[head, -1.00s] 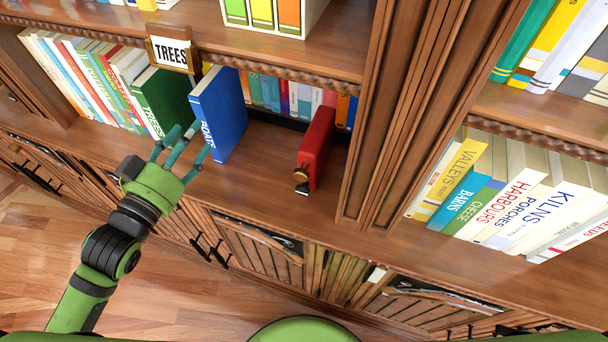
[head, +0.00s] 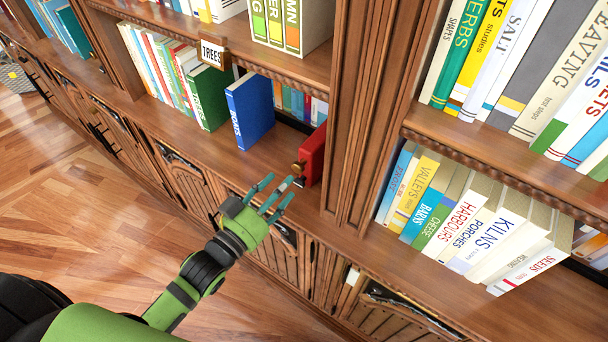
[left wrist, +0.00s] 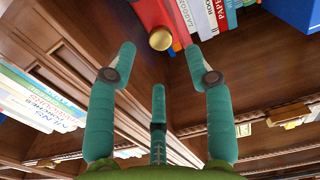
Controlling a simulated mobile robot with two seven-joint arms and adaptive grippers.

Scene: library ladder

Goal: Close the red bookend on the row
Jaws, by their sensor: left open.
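The red bookend (head: 313,154) stands upright on the middle shelf, near the upright divider at its right. Its round brass knob (left wrist: 160,39) faces me in the left wrist view, where part of the red body (left wrist: 172,14) also shows. The row of books stands to the left, ending in a green book (head: 209,97) and a blue book (head: 249,112). A bare stretch of shelf lies between the blue book and the bookend. My left gripper (head: 275,191) is open and empty, its fingers just in front of the bookend and apart from it. My right gripper is not in view.
A carved upright divider (head: 350,120) stands just right of the bookend. Small books stand behind the gap. More books (head: 470,215) fill the right bay. Cupboard doors lie below the shelf.

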